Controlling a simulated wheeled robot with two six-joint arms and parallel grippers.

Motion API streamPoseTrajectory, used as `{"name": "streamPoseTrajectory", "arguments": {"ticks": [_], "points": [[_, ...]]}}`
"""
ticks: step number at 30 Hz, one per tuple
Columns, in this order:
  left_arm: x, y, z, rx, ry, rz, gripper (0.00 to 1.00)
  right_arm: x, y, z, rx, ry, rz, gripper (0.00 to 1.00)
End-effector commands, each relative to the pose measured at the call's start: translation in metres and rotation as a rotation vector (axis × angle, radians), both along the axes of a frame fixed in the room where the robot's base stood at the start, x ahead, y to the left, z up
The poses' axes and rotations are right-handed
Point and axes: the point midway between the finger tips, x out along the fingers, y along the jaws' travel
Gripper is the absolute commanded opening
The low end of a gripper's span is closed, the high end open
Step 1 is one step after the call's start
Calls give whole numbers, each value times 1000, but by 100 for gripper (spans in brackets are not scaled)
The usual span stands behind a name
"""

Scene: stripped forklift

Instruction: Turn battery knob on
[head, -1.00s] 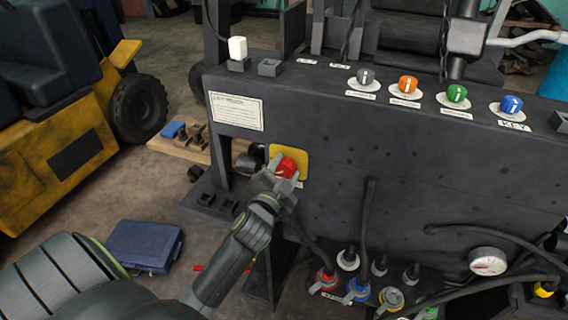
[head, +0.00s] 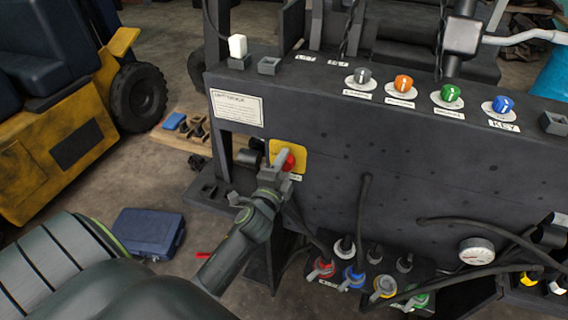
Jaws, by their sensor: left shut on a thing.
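The red battery knob (head: 289,161) sits on a yellow plate (head: 299,148) on the front face of the dark panel. My left gripper (head: 283,162) comes up from below and is shut on the knob. One grey finger stands nearly upright in front of the plate and hides the left part of the knob. The exact angle of the knob is hard to read. My right gripper is not in view.
Grey, orange, green and blue knobs line the panel top (head: 330,110); the blue one (head: 503,104) is labelled KEY. Black cables (head: 364,215) hang right of my gripper, above coloured connectors (head: 384,286). A blue case (head: 149,233) lies on the floor; a yellow forklift (head: 60,150) stands left.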

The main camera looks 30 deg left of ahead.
Motion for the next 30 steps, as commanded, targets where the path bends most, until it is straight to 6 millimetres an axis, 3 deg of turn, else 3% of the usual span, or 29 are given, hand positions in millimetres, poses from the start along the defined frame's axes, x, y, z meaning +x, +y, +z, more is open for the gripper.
{"name": "streamPoseTrajectory", "arguments": {"ticks": [13,14,18,30], "points": [[0,0,-1,12,4,0,24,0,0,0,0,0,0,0],[0,0,-1,12,4,0,48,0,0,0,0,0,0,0],[0,0,-1,11,4,0,66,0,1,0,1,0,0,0],[-6,-1,-2,9,4,1,69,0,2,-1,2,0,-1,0]]}}
